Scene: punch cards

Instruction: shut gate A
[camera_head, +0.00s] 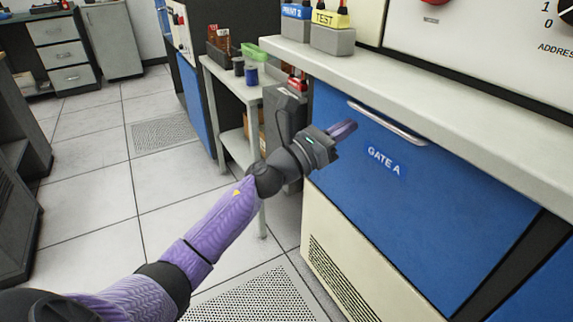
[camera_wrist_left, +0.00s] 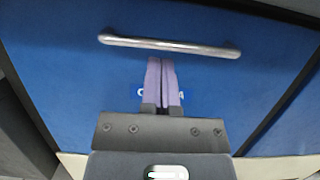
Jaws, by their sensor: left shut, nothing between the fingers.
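Gate A (camera_head: 440,200) is a blue front panel under a pale counter, with a white "GATE A" label and a silver bar handle (camera_head: 386,123) near its top edge. The panel also fills much of the left wrist view (camera_wrist_left: 70,90), with the handle (camera_wrist_left: 168,44) across it just beyond my fingertips. My left gripper (camera_head: 345,128) is shut and empty, in front of the panel near the handle's left end in the head view. In the left wrist view its purple fingers (camera_wrist_left: 161,68) lie together and partly cover the label. I cannot tell whether they touch the panel. My right gripper is not in view.
The pale counter (camera_head: 440,100) above the gate holds grey blocks labelled "PRINT 2" (camera_head: 296,12) and "TEST" (camera_head: 331,18). A small side table (camera_head: 236,84) with a green tray and bottles stands left of it. The tiled floor at left is clear.

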